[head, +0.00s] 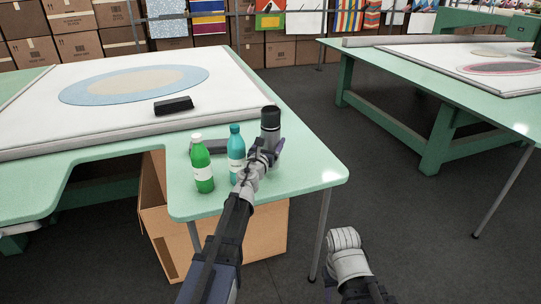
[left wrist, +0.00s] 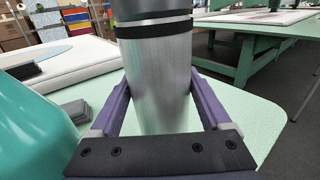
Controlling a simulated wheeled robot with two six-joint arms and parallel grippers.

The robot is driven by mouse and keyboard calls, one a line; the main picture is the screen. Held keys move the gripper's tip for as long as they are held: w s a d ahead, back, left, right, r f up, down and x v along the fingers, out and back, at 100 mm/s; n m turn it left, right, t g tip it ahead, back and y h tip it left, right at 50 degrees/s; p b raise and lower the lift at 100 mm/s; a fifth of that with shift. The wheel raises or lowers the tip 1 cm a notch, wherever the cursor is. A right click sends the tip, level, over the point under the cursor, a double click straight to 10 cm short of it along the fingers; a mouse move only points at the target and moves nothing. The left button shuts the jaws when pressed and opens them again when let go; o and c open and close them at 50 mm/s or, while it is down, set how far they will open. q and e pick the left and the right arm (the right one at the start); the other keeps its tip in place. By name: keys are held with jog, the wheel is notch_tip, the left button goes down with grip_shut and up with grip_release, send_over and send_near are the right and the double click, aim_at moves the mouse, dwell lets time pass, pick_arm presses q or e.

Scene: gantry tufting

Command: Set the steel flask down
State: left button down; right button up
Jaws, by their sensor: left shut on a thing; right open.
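The steel flask (left wrist: 158,75) is a silver cylinder with a black band, upright between the purple fingers of my left gripper (left wrist: 160,118) in the left wrist view. In the head view its dark top (head: 270,118) shows above my left gripper (head: 265,150), over the green table's (head: 315,170) right corner. My left gripper is shut on it. The flask's base is hidden, so I cannot tell whether it touches the table. My right gripper (head: 343,240) is beyond the table's front edge over the floor, apart from everything; its fingers are hard to make out.
A teal bottle (head: 236,153) stands just left of the flask, with a green bottle (head: 202,164) further left. A dark grey block (head: 208,147) lies behind them. A black object (head: 173,105) rests on the white frame. The table's right corner is clear.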

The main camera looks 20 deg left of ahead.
pick_arm(q)
jog(key=shift+f+b, duration=1.9)
jog(key=shift+f, duration=0.05)
jog(key=shift+r, duration=0.15)
grip_release()
jog(key=shift+s, duration=0.2)
jog(key=s, duration=1.1)
jog(key=shift+s+a, duration=0.2)
jog(key=shift+s, duration=0.15)
